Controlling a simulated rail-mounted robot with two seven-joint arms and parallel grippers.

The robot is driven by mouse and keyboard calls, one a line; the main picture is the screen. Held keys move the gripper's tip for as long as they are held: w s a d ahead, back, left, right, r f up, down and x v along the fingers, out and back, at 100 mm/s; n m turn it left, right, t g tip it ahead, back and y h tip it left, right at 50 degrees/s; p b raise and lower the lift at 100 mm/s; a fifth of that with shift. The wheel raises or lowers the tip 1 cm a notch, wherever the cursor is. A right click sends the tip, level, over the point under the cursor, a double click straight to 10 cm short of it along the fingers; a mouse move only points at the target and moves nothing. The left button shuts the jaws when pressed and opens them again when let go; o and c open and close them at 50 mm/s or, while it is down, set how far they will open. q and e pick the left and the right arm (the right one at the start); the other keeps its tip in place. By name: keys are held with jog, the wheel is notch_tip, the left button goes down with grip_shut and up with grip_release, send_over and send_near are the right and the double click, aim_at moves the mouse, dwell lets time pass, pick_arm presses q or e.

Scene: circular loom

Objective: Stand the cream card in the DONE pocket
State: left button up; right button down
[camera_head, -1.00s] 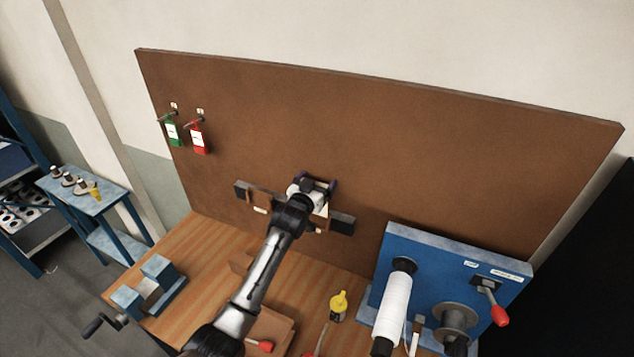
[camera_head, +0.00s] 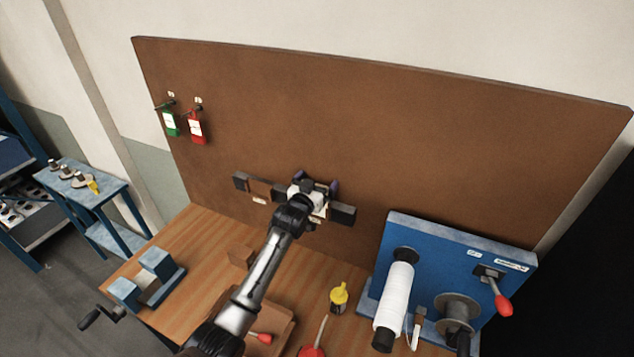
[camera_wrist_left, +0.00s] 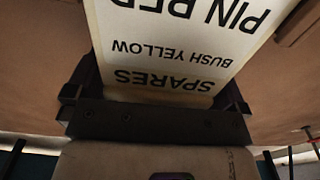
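My left gripper (camera_head: 320,187) is in front of the brown backboard, at the right half of a small wall rack. It is shut on the cream card (camera_wrist_left: 180,50), which sits between its two fingers in the left wrist view. The card reads SPARES, BUSH YELLOW and PIN RED, upside down there. A pale piece of the card (camera_head: 322,211) shows below the gripper in the head view. The rack has a brown pocket (camera_head: 262,188) on the left and a dark end block (camera_head: 343,214) on the right. The gripper hides its middle, and no DONE lettering is legible. My right gripper is out of view.
Green (camera_head: 171,124) and red (camera_head: 196,130) tags hang on the backboard (camera_head: 400,140). A blue machine (camera_head: 450,245) with a white spool (camera_head: 395,300) stands right. A yellow-topped bottle (camera_head: 339,297) and a blue vise-like block (camera_head: 150,275) stand on the wooden bench (camera_head: 200,235).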

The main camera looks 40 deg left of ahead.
pick_arm(q)
jog(key=b+v, duration=0.2)
jog(key=v, duration=1.1)
jog(key=shift+s+d, duration=0.15)
jog(key=shift+s, duration=0.2)
dwell(0.4)
